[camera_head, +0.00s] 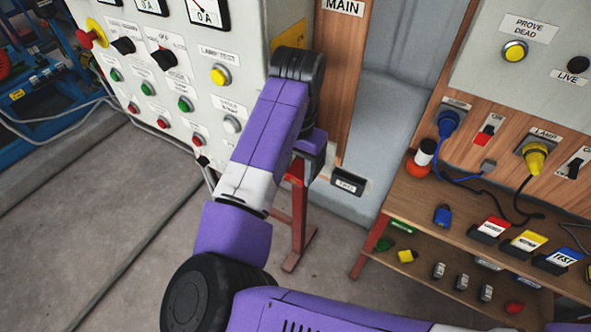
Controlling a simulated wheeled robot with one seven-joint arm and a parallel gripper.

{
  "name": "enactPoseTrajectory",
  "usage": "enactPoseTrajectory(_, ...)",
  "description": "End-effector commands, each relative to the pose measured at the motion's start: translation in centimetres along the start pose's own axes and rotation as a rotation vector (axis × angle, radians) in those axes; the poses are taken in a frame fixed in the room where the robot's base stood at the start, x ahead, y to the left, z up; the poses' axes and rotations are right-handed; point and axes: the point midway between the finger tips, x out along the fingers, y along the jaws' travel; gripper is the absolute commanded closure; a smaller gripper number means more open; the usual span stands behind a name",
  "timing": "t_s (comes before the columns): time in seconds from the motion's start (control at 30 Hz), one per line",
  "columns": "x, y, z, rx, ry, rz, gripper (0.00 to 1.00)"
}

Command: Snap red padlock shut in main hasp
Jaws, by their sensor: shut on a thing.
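The label MAIN (343,6) is at the top of a wooden strip (343,70) right of the grey control panel. My arm reaches up in front of this strip and covers part of it. The end of the arm bends down behind its own purple link, and my gripper's fingertips are hidden there. I cannot see the main hasp or a padlock in the jaws. A small red object (514,307) lies on the lower shelf at the right; it is too small to tell whether it is a padlock.
The control panel (205,45) with buttons and knobs stands close left of my arm. A wooden bench (400,195) at the right carries a blue padlock (442,215), coloured tags and cables, with small items on its lower shelf. A red stand (297,225) is below my arm.

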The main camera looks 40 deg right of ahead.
Motion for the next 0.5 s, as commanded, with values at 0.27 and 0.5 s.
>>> enactPoseTrajectory(0.27, -0.02, -0.01, -0.01, 0.0, 0.001, 0.0, 0.32)
enactPoseTrajectory(0.5, -0.02, -0.01, 0.01, 0.0, 0.001, 0.0, 0.3)
